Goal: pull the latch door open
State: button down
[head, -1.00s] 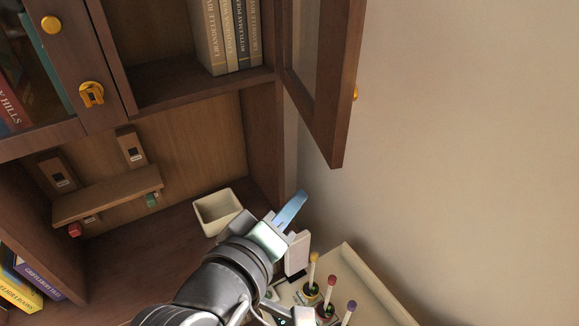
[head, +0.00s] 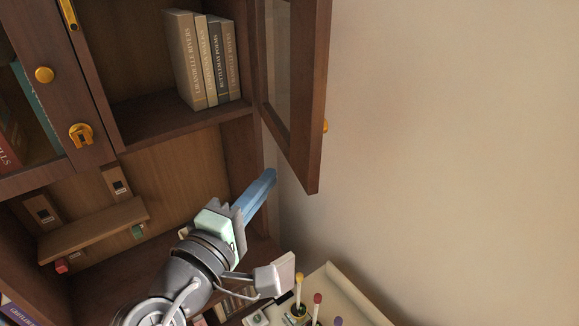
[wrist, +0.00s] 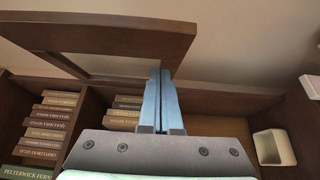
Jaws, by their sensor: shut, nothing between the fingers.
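The cabinet's right door (head: 309,110), brown with a glass pane, stands swung open toward the wall. A gold knob (head: 325,126) shows on its outer side. The left door (head: 88,118) is closed, with a gold knob (head: 44,75) and a gold latch (head: 81,134). My gripper (head: 270,175) has its blue fingers together and empty, just below and left of the open door's bottom corner. In the wrist view the fingertips (wrist: 160,73) overlap the open door's frame (wrist: 95,33); I cannot tell whether they touch it.
Several books (head: 205,60) stand on the open shelf. A small wooden shelf (head: 95,228) hangs in the niche below. A cream bin (wrist: 273,148) shows at right in the wrist view. A pale tray (head: 350,298) with colored-topped sticks sits at lower right, by the bare wall.

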aim_at(301, 164)
jog(key=shift+w+d+p, duration=0.25)
jog(key=shift+d, duration=0.4)
jog(key=shift+w+d+p, duration=0.2)
jog(key=shift+d+p, duration=0.1)
jog(key=shift+d, duration=0.3)
jog(key=shift+w+d+p, duration=0.25)
jog(key=shift+d, duration=0.4)
